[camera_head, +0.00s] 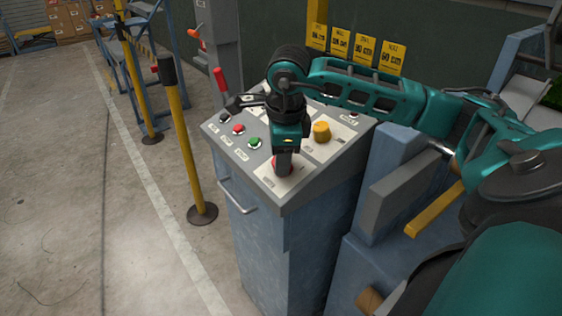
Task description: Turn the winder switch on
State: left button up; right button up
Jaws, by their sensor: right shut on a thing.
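A control panel (241,155) with a sloped grey top stands on a blue-grey cabinet in the middle of the view. My right gripper (283,168) points down at the front of the panel. It is shut on a red switch (274,165) on a pale label plate there; the fingers hide most of the switch, so its turn position cannot be told. The label text is too small to read, so I cannot tell if it is the winder switch. My left gripper is not in view.
A yellow knob (321,131) sits right of my gripper. A green button (254,142) and a red button (238,129) are to its left. A yellow post (186,150) stands left of the cabinet.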

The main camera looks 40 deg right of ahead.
jog(key=m+b, duration=0.1)
jog(key=m, duration=0.1)
jog(key=m+t+h+b, duration=0.1)
jog(key=m+b, duration=0.1)
jog(key=shift+a+f, duration=0.15)
jog(key=shift+f, duration=0.05)
jog(key=shift+m+h+b, duration=0.3)
jog(key=shift+m+b, duration=0.15)
jog(key=shift+m, duration=0.25)
jog(key=shift+m+b, duration=0.3)
jog(key=shift+m, duration=0.1)
jog(key=shift+s+a+m+t+h+b, duration=0.1)
jog(key=shift+m+t+h+b, duration=0.3)
jog(key=shift+m, duration=0.5)
jog(key=shift+r+m+h, duration=0.1)
jog(key=shift+m+h, duration=0.2)
jog(key=shift+m, duration=0.6)
jog(key=m+h, duration=0.1)
jog(key=m, duration=0.2)
jog(key=shift+a+r, duration=0.1)
jog(key=shift+m+p, duration=0.45)
jog(key=shift+m, duration=0.15)
